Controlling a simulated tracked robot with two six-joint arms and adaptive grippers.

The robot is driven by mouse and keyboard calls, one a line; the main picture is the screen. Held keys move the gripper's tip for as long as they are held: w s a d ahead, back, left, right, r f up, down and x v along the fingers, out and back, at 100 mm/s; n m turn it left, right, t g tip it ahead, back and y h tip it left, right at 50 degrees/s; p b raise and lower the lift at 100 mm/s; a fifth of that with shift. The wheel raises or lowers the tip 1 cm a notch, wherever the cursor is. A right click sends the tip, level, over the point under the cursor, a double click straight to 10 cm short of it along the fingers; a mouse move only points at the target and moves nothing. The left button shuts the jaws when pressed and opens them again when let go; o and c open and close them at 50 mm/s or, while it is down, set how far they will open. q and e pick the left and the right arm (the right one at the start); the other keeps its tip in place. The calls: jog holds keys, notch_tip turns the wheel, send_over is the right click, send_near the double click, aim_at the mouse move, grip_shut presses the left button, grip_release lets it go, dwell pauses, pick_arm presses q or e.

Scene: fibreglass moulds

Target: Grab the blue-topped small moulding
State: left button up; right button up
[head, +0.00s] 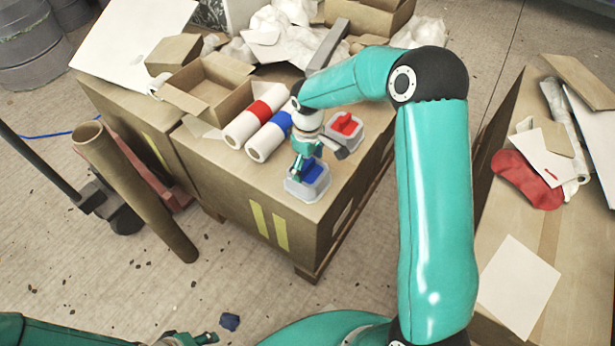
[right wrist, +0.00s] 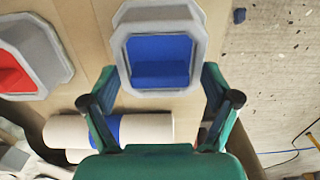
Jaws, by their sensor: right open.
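The blue-topped small moulding (head: 318,186) is a grey tray-like block with a blue top, standing near the front edge of a large cardboard box. In the right wrist view the moulding (right wrist: 160,62) lies straight ahead, its lower part between the fingers. My right gripper (head: 303,170) is open just over it, hiding part of it in the head view. In the right wrist view its fingers (right wrist: 157,82) stand at either side, with nothing held. A red-topped moulding (head: 344,128) stands behind it, also in the right wrist view (right wrist: 22,62). My left gripper (head: 198,339) barely shows at the bottom edge.
Two white rolls, one with a red band (head: 254,116) and one with a blue band (head: 268,138), lie left of the mouldings. An open carton (head: 207,88) stands behind them. The large box (head: 240,185) drops off close in front of the blue-topped moulding.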

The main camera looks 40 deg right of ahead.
jog(key=shift+f, duration=0.1)
jog(key=shift+c, duration=0.3)
jog(key=c, duration=1.6)
grip_shut()
